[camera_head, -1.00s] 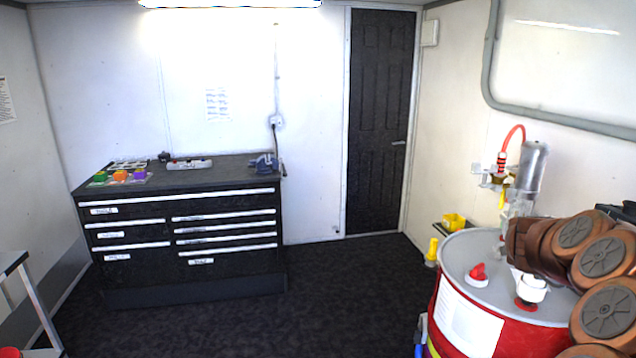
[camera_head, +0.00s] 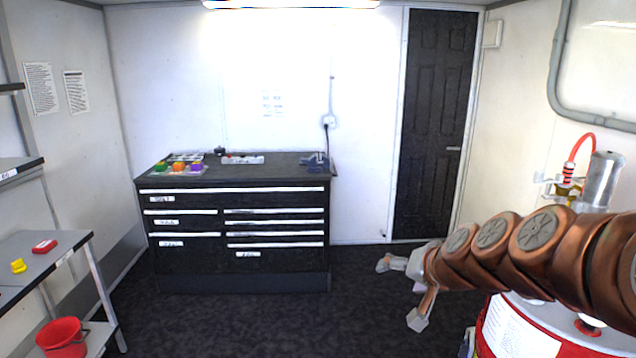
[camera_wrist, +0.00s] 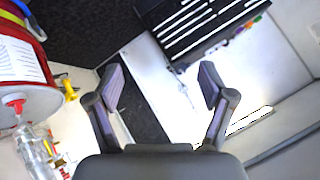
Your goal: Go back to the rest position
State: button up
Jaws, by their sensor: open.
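My gripper (camera_head: 401,290) is at the end of my copper-coloured arm, which reaches in from the right in the head view. Its fingers are spread apart and empty, over the dark floor in front of the door. In the wrist view my gripper (camera_wrist: 160,84) shows two grey fingers wide apart with nothing between them. The red drum (camera_head: 520,335) is below and behind my arm at the lower right, partly hidden by it. The drum also shows at the upper left of the wrist view (camera_wrist: 25,95).
A black drawer cabinet (camera_head: 240,240) stands at the back wall, with a vise (camera_head: 315,160) on top. A shelf (camera_head: 60,265) at left holds a red bucket (camera_head: 62,338). The black door (camera_head: 435,125) is closed. The dark floor between is clear.

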jog(key=s+a+f+n+g, duration=0.2)
jog(key=s+f+g, duration=0.15)
jog(key=s, duration=0.65)
jog(key=s+a+f+n+g, duration=0.1)
jog(key=s+a+f+g, duration=0.15)
jog(key=s+f, duration=0.45)
jog(key=s+d+g+h, duration=0.1)
jog(key=s+d+g, duration=0.1)
jog(key=s, duration=0.7)
jog(key=s+d+f+n+g+h, duration=0.1)
jog(key=s+d+g+h, duration=0.1)
jog(key=s, duration=0.7)
jog(key=shift+s+d+f+g+h+b, duration=0.2)
jog(key=shift+d+f+g+h+b, duration=0.25)
jog(key=shift+d, duration=0.5)
